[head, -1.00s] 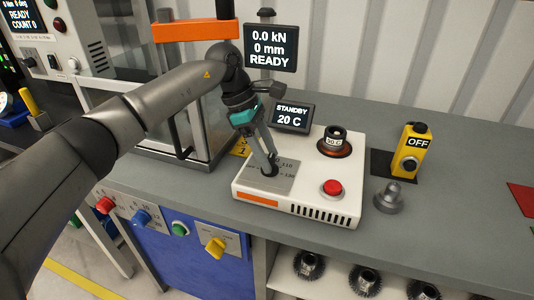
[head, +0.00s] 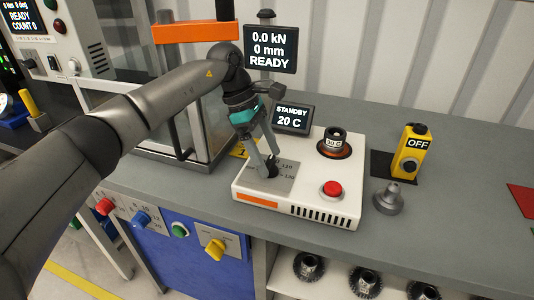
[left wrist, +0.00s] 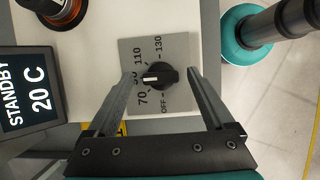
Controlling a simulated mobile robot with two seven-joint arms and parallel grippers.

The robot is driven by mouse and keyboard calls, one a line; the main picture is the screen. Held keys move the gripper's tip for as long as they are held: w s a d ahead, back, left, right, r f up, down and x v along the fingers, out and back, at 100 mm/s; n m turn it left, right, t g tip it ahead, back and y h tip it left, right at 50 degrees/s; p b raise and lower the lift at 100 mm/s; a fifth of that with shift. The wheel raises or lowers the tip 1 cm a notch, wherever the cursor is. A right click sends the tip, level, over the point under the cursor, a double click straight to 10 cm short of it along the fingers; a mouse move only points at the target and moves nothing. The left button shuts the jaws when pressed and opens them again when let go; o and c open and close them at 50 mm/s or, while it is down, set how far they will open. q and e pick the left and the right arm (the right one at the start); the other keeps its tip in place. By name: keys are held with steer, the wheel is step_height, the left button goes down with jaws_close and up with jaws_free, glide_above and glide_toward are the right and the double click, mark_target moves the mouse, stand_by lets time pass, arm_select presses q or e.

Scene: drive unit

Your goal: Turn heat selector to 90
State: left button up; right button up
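The heat selector is a black round knob (left wrist: 160,76) on a grey dial plate (left wrist: 178,50) marked OFF, 70, 110 and 130, with one label between 70 and 110 partly covered by a finger. The knob's white mark points left in the left wrist view, toward that partly covered label. My left gripper (left wrist: 162,73) is open, its fingers on either side of the knob with gaps visible. In the head view my left gripper (head: 268,161) is over the plate (head: 284,178) and partly hides the knob. The display (head: 292,118) reads STANDBY 20 C. My right gripper is not in view.
The white heater box (head: 330,205) also carries a red button (head: 332,188) and a black-topped part (head: 335,137) in an orange-ringed seat. A yellow OFF switch box (head: 411,152) and a grey metal part (head: 390,199) stand to its right. A press frame (head: 197,31) stands behind.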

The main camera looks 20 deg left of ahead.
arm_select(q)
steer(key=p+v, duration=0.2)
steer(key=v, duration=1.3)
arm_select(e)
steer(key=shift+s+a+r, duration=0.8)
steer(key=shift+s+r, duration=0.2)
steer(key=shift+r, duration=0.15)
arm_select(q)
steer(key=shift+s+r, duration=0.1)
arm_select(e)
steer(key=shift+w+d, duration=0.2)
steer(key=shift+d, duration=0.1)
